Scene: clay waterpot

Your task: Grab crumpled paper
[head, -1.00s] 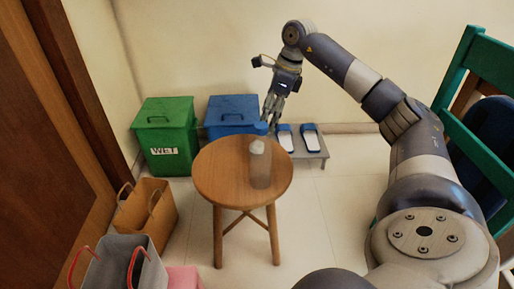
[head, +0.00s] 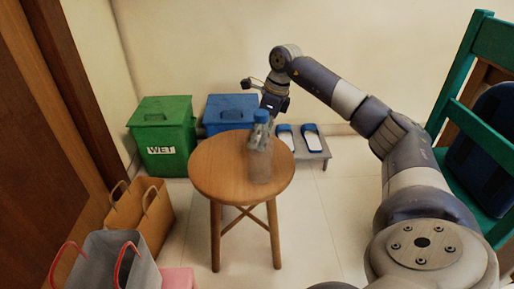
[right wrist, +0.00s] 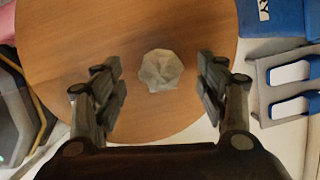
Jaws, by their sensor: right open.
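The crumpled paper (right wrist: 161,70) is a pale grey-white ball on the round wooden stool (right wrist: 55,45). In the right wrist view it lies between the two spread fingers of my right gripper (right wrist: 158,66), with a gap on each side. The fingers are open and empty. In the head view my right gripper (head: 260,137) is low over the stool top (head: 215,170), around where the paper lies. My left gripper is out of view.
A green bin (head: 163,137), a blue bin (head: 231,115) and a low rack with slippers (head: 311,142) stand behind. Bags (head: 142,213) are at the left, a green chair (head: 468,115) at the right.

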